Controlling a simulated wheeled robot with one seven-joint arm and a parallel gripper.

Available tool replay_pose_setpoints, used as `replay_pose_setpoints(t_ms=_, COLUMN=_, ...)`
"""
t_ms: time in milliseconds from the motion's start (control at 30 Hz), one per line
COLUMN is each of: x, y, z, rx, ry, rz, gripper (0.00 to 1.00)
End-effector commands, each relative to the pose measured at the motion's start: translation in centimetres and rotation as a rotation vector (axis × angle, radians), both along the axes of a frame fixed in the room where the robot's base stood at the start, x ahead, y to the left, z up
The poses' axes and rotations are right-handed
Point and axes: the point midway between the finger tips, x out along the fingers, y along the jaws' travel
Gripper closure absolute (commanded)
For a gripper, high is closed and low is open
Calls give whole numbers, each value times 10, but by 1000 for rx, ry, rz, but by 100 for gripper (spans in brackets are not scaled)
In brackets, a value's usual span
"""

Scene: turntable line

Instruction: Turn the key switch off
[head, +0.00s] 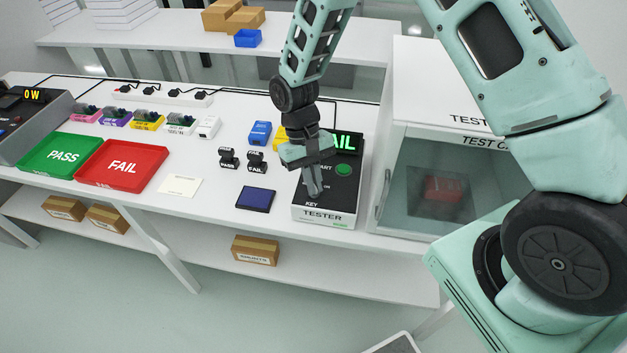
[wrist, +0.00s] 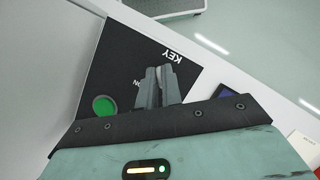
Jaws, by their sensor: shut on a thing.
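The tester (head: 323,216) is a white box with a black top on the bench. It carries the word KEY, a green start button (head: 343,169) and a display (head: 346,142) whose visible letters read "AIL" in green. My gripper (head: 314,190) points down onto the KEY area of the tester. In the wrist view my gripper's two fingers (wrist: 160,85) are close together beside the KEY label, shut on the key switch (wrist: 159,72), which is mostly hidden between them. The green button (wrist: 104,106) lies left of the fingers. The key's angle cannot be made out.
A test chamber (head: 432,185) with a glass door stands right of the tester. A dark blue pad (head: 255,199) and PASS and FAIL stamps (head: 256,163) lie to the left. Green (head: 60,156) and red (head: 122,166) trays sit farther left. Bare bench lies around a pale card (head: 180,185).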

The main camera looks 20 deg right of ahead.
Motion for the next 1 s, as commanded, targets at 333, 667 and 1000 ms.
replay_pose_setpoints(t_ms=333, x=1, y=0, z=0, rx=1, ry=-3, rz=-1, gripper=71)
replay_pose_setpoints(t_ms=667, x=11, y=1, z=22, rx=2, ry=-7, rz=-2, gripper=71)
replay_pose_setpoints(t_ms=1000, x=41, y=2, z=94, rx=2, ry=-9, rz=-3, gripper=71)
